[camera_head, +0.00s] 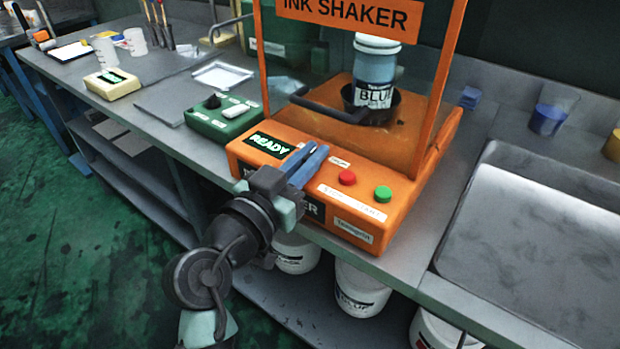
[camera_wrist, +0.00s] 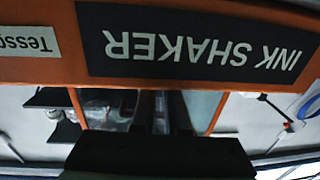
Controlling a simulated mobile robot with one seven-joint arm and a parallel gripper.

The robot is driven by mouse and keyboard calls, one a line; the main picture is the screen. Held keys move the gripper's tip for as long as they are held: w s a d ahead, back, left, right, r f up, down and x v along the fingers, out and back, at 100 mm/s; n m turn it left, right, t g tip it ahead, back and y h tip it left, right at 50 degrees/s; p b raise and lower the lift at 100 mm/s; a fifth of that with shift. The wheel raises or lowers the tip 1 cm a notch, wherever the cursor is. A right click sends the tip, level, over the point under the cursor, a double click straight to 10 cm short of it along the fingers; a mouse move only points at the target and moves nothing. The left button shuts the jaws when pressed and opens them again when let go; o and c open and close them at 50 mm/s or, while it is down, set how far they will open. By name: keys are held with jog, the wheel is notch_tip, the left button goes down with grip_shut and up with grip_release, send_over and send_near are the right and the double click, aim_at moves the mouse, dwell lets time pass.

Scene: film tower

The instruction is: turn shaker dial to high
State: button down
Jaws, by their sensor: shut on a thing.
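The orange ink shaker (camera_head: 345,228) stands on the bench. Its sloped control panel has a lit READY display (camera_head: 269,144), a red button (camera_head: 347,177) and a green button (camera_head: 382,193). My gripper (camera_head: 318,152), with blue fingers, reaches over the front edge onto the panel between the display and the red button. It is shut on the shaker dial, which the fingers hide, so its setting cannot be read. In the wrist view, the shaker's front with its upside-down INK SHAKER label (camera_wrist: 195,45) fills the top, and my dark gripper (camera_wrist: 160,110) is below.
A blue-labelled ink can (camera_head: 375,72) sits in a holder behind the shaker's clear front, with a dark handle (camera_head: 325,105) before it. A green control box (camera_head: 222,118) stands left, a metal sink (camera_head: 550,250) right. White buckets (camera_head: 360,288) are under the bench.

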jog(key=m+h+b, duration=0.1)
jog(key=g+h+b, duration=0.1)
jog(key=m+g+h+b, duration=0.1)
jog(key=shift+w+f+m+b, duration=0.1)
jog(key=shift+f+m+b, duration=0.2)
jog(key=shift+b, duration=0.1)
jog(key=shift+r+m+g+h+b, duration=0.15)
jog(key=shift+m+g+h+b, duration=0.85)
jog(key=shift+g, duration=0.5)
jog(key=shift+r+m+g+h+b, duration=0.1)
jog(key=shift+m+g+h+b, duration=0.65)
jog(key=shift+m+g+h, duration=0.6)
jog(key=shift+d+g, duration=0.1)
jog(key=shift+g, duration=0.25)
jog(key=c, duration=0.9)
grip_release()
jog(key=shift+c, duration=0.2)
jog(key=p+v, duration=0.1)
jog(key=v, duration=1.2)
jog(key=shift+r+p, duration=0.15)
jog(key=shift+p, duration=0.25)
